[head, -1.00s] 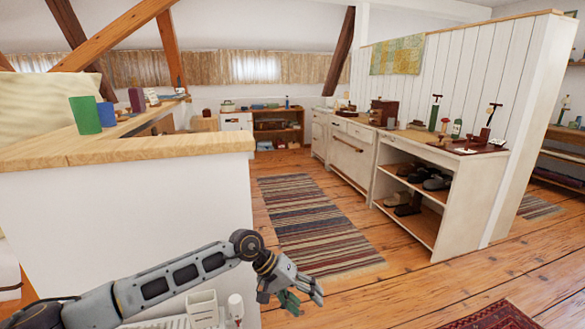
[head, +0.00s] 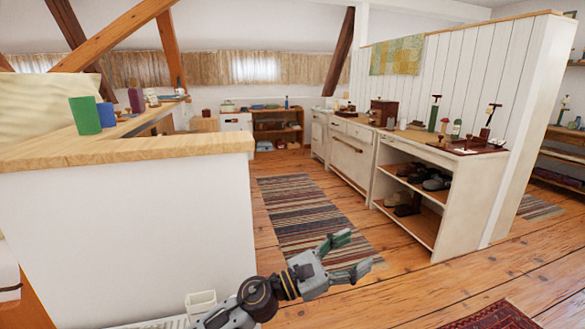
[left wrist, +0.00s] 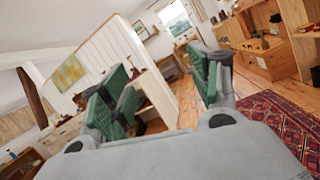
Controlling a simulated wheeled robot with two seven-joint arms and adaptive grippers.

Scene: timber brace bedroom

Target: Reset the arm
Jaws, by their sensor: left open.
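My left gripper (head: 350,257) is at the lower middle of the head view, its arm entering from the bottom. Its two fingers with green pads are spread apart, with nothing between them. It hangs in the air in front of the striped rug and the plank floor. The left wrist view shows the same open fingers (left wrist: 165,95), with the white partition and floor beyond them. My right gripper is in neither view.
A white half-wall with a wooden top (head: 130,148) stands at the left, bearing a green cylinder (head: 85,115). A white shelf unit (head: 440,205) with shoes stands at the right. A striped rug (head: 308,215) lies on open floor between them. A white container (head: 200,303) is low beside my arm.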

